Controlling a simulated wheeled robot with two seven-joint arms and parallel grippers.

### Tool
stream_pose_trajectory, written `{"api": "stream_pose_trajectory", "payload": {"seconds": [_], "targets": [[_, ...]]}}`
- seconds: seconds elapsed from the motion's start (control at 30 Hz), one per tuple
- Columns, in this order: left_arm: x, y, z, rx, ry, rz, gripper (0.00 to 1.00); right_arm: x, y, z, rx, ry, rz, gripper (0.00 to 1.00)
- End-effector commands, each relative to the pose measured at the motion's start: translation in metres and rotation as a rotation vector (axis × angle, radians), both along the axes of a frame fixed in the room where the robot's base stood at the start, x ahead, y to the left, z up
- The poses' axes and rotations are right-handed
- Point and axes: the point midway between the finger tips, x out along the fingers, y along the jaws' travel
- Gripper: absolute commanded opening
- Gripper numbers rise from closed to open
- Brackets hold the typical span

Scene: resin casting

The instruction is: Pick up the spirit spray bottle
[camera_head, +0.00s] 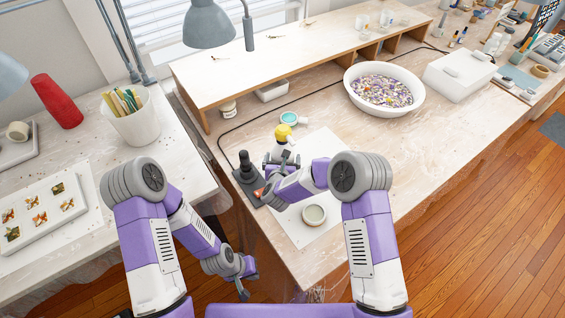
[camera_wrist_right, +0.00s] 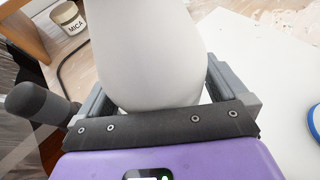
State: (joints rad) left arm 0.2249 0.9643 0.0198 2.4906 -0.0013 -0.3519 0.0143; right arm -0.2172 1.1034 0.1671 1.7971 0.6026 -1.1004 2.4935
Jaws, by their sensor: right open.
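The spirit spray bottle shows its yellow spray head (camera_head: 283,132) in the head view, just beyond my right gripper (camera_head: 281,160). In the right wrist view the bottle's smooth white body (camera_wrist_right: 148,50) stands between the two grey fingers of my right gripper (camera_wrist_right: 157,82). These jaws are open around the bottle; whether a finger touches it I cannot tell. The bottle's top is outside the wrist view, and my right gripper and arm hide its lower part in the head view. My left gripper (camera_head: 246,276) hangs low in front of the tables, away from the bottle; its jaw opening is unclear.
A dark grey tool with a black knob (camera_head: 245,163) stands close left of my right gripper. A teal-rimmed dish (camera_head: 291,118) is behind the bottle, and a small cup (camera_head: 314,214) is in front. A white bowl (camera_head: 350,87) and raised shelf (camera_head: 230,71) stand farther back.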

Motion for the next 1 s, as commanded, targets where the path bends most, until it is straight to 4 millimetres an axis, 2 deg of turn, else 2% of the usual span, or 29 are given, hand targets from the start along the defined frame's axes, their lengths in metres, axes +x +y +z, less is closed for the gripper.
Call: {"api": "stream_pose_trajectory", "payload": {"seconds": [0.17,0.57,0.8,0.87,1.0], "targets": [[0.0,0.0,0.0,0.0,0.0,0.0,0.0,0.0,0.0,0.0,-0.001,0.0,0.001,0.98],[0.0,0.0,0.0,0.0,0.0,0.0,0.0,0.0,0.0,0.001,0.0,-0.002,0.001,0.37],[0.0,0.0,0.001,0.0,0.0,0.0,0.0,0.0,0.0,0.006,0.001,-0.003,0.0,0.37],[0.0,0.0,0.002,0.0,0.0,0.0,0.0,0.0,0.0,0.014,0.002,-0.004,-0.001,0.37],[0.0,0.0,0.006,0.0,0.0,0.0,0.0,0.001,0.0,0.041,0.001,-0.005,-0.001,0.37]]}}
